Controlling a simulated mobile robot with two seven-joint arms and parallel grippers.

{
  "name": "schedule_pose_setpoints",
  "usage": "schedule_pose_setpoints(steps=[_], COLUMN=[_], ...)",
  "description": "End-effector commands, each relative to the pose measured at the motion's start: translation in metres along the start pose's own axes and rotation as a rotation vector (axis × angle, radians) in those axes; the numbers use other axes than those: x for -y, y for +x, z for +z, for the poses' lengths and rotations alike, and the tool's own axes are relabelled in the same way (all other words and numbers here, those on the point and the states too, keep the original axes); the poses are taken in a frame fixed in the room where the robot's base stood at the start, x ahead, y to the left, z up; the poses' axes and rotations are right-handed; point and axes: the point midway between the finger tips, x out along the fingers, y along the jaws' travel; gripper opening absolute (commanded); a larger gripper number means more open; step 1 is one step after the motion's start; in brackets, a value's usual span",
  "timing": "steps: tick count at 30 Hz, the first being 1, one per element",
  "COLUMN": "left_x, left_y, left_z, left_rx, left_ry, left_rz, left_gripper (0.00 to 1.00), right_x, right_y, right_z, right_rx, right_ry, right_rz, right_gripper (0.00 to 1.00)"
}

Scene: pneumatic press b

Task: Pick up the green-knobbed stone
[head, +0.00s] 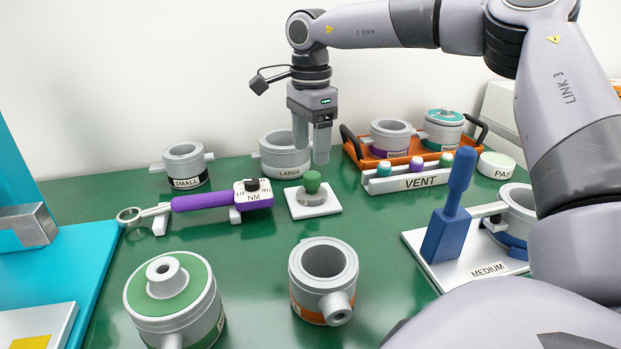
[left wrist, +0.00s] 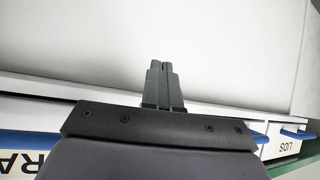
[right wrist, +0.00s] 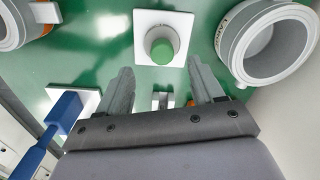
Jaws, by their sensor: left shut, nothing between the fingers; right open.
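The green-knobbed stone (head: 312,189) is a grey disc with a green knob on a white square plate (head: 328,209) in the middle of the green table. In the right wrist view the green knob (right wrist: 162,48) shows from above, ahead of the fingertips and between their lines. My right gripper (head: 312,155) points down above and just behind the stone, open and empty, not touching it. Its two fingers also show apart in the right wrist view (right wrist: 157,78). My left gripper (left wrist: 159,66) is shut and empty in the left wrist view, facing a pale wall; it is not in the head view.
The LARGE grey ring (head: 286,160) stands close behind the stone. A purple-handled torque tool (head: 203,199) lies to its left. The VENT rack (head: 410,182) and an orange tray (head: 364,161) stand to the right. Grey cylinders (head: 325,285) stand in front.

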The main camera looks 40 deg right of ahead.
Motion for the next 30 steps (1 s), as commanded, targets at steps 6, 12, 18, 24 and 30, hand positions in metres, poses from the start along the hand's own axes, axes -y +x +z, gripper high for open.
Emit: schedule_pose_setpoints(steps=[6,12,18,24,30], left_x=[-0.001,-0.001,-0.001,-0.001,-0.001], left_y=[0.002,0.004,0.007,0.007,0.007], left_z=[0.001,0.004,0.007,0.008,0.008], left_rx=[-0.002,-0.002,-0.001,-0.001,-0.001], left_ry=[-0.006,-0.007,-0.007,-0.007,-0.007], left_rz=[0.0,0.0,0.0,0.0,0.0], left_gripper=[0.0,0.0,0.0,0.0,0.0], right_x=[-0.001,-0.001,-0.002,-0.002,-0.002], right_y=[0.01,0.034,0.063,0.072,0.071], right_z=[0.0,0.0,0.001,0.002,0.001], right_rx=[0.001,0.001,0.0,0.0,0.0], right_ry=[-0.001,0.0,0.0,-0.001,0.0], right_rz=[0.003,0.004,0.003,-0.002,-0.001], right_gripper=[0.67,0.67,0.67,0.67,0.51])
